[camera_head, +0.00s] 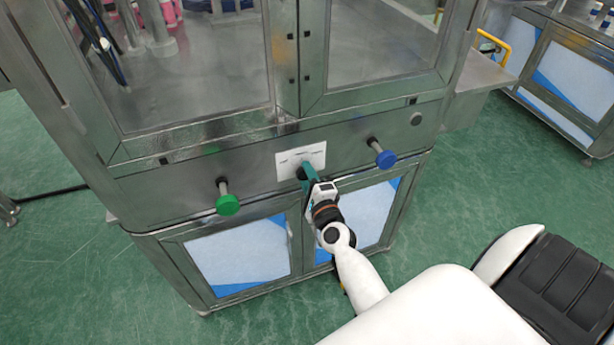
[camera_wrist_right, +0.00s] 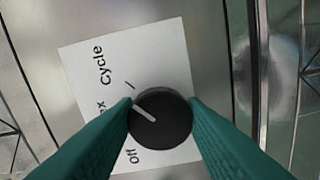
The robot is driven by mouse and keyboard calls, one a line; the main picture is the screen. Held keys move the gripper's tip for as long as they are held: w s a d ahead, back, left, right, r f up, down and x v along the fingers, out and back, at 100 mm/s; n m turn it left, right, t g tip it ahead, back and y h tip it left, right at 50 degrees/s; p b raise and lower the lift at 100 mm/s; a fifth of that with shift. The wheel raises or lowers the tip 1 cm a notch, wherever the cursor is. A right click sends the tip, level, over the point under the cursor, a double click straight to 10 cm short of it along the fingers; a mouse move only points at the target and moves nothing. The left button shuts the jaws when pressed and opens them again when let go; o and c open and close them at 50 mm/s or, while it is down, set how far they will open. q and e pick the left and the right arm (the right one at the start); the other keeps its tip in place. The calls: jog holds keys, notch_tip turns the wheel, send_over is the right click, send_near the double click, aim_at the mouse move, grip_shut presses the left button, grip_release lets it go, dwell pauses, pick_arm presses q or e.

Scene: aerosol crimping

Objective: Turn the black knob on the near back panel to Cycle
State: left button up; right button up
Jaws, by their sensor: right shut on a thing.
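The black knob (camera_wrist_right: 168,121) sits on a white label plate (camera_wrist_right: 84,62) in the right wrist view. My right gripper (camera_wrist_right: 160,112) has its two green fingers shut on the knob, one on each side. The knob's white pointer line aims towards the partly hidden middle label ending in "ox" (camera_wrist_right: 101,105). The "Cycle" word (camera_wrist_right: 101,65) and its tick are further up, and "Off" (camera_wrist_right: 132,156) is below. In the head view the right gripper (camera_head: 304,172) reaches the label plate (camera_head: 290,159) and hides most of the knob. My left gripper is not in view.
A green button (camera_head: 228,204) on a stem sticks out left of the label, and a blue button (camera_head: 386,159) to the right. A metal-framed cabinet with glass (camera_head: 200,70) rises above. The green floor (camera_head: 470,190) on the right is open.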

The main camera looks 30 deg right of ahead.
jog(key=o, duration=1)
jog(key=b+v, duration=0.1)
jog(key=v, duration=1.1)
jog(key=shift+b, duration=0.3)
jog(key=shift+f, duration=0.15)
